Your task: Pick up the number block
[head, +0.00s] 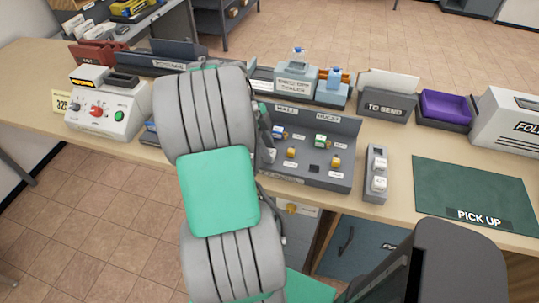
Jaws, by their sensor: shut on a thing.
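My arm fills the middle of the head view and hides much of the table behind it. A part of my gripper (266,138) shows past the arm's right edge, at the left side of the grey sorting tray. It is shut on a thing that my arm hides. I cannot make out a number block for sure. The grey tray (343,150) holds several small blocks in yellow, green, blue and black, with small labels. A narrow grey holder (374,191) with white labelled blocks (379,183) stands right of the tray.
A green PICK UP mat (460,185) lies at right. Behind are a TO SEND box (388,106), a purple-lined tray (446,105) and blue-topped bottles (334,84). A white machine (105,112) with a yellow 325 tag (62,103) is at left. A dark chair-like shape (455,262) is in front.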

